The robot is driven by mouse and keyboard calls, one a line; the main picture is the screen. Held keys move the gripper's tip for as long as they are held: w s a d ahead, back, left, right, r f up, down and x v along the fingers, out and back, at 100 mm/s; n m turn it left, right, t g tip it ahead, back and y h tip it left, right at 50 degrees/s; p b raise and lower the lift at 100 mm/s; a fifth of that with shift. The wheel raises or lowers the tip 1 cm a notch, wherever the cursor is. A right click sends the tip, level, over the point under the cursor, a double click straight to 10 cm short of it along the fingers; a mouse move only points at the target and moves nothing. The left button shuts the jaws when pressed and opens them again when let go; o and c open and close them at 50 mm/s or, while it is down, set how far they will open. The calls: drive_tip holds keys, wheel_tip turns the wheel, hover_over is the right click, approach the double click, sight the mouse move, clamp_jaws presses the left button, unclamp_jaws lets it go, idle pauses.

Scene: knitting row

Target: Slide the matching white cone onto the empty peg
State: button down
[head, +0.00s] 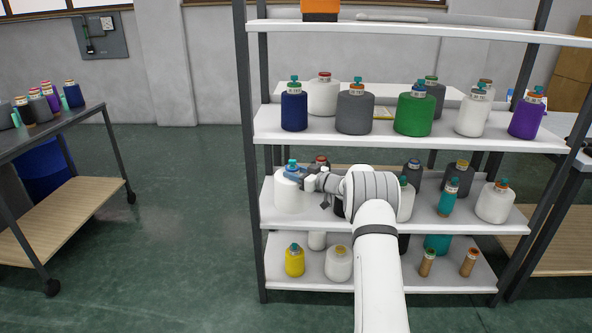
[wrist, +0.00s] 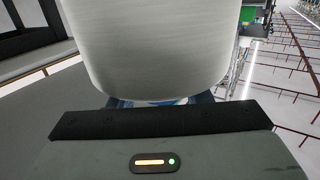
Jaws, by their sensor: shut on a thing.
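A white cone (head: 288,196) with a blue top is at the left end of the middle shelf. My gripper (head: 297,174) is shut on it near its top, reaching in from the right. I cannot tell whether its base touches the shelf. In the wrist view, the white cone (wrist: 160,45) fills the upper middle, close in front of the gripper (wrist: 163,101), and hides most of the fingers. I cannot make out an empty peg in either view.
The shelf rack (head: 410,155) holds several coloured cones above and below. A green cone (head: 415,115) and a navy cone (head: 294,108) stand on the upper shelf. A rack post (head: 247,150) stands close left of the held cone. A cart (head: 60,140) is far left, with open floor (head: 185,220) between.

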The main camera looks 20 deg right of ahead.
drive_tip(key=s+a+r+b, duration=0.1)
drive_tip(key=s+a+r, duration=0.1)
drive_tip(key=s, duration=0.7)
drive_tip(key=s+a+r+b, duration=0.2)
drive_tip(key=s+a+r, duration=0.1)
drive_tip(key=s, duration=0.7)
drive_tip(key=s+a+r+b, duration=0.2)
drive_tip(key=s+a+r, duration=0.1)
drive_tip(key=s, duration=0.6)
drive_tip(key=shift+s+a, duration=0.2)
drive_tip(key=shift+a, duration=0.5)
drive_tip(key=shift+r, duration=0.1)
